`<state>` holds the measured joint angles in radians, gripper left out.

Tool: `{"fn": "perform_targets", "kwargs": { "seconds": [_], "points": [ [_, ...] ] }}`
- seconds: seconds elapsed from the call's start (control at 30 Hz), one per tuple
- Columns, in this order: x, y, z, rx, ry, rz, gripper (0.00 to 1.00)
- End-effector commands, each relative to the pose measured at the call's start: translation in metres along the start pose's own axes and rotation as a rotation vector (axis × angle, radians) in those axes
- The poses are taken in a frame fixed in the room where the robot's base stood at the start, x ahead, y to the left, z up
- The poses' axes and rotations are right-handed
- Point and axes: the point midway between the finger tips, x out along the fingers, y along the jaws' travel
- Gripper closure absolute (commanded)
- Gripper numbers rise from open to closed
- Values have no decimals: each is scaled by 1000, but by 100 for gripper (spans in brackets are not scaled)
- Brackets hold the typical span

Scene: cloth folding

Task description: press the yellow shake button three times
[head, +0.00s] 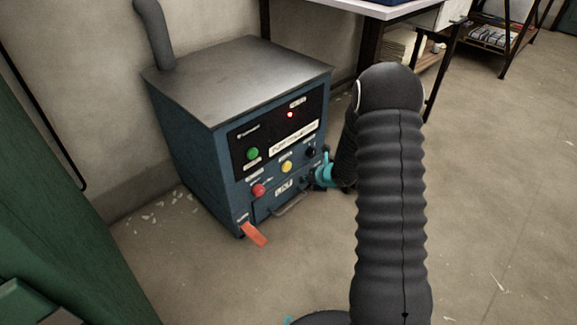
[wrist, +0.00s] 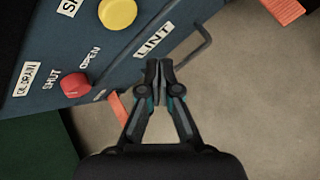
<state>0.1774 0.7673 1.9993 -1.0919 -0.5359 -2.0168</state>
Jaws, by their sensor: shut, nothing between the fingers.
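The yellow shake button (head: 287,167) is on the front of a blue machine (head: 190,150), below its black panel. In the wrist view the yellow button (wrist: 117,13) shows at the top, left of my fingertips and apart from them. A label starting "SH" is beside it, cut off by the frame edge. My gripper (wrist: 159,70) is shut and empty, its tips in front of the machine's lower front near the LINT label. In the head view my gripper (head: 311,174) is at the machine's right front, partly hidden by the arm.
A red knob (head: 258,190) marked SHUT and OPEN, a green button (head: 252,153), a black knob (head: 310,151) and a drawer handle (head: 292,205) share the front. An orange lever (head: 253,234) sticks out low.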

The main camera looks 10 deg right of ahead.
Motion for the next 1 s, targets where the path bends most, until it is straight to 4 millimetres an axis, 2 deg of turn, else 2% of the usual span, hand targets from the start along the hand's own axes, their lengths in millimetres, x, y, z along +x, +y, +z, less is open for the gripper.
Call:
{"fn": "perform_targets", "kwargs": {
  "seconds": [0.17, 0.4, 1.0],
  "points": [
    [14, 13, 13, -1, 1, 0, 100],
    [30, 22, 22, -1, 1, 0, 100],
    [34, 25, 25, 1, 0, 0, 100]
  ]
}}
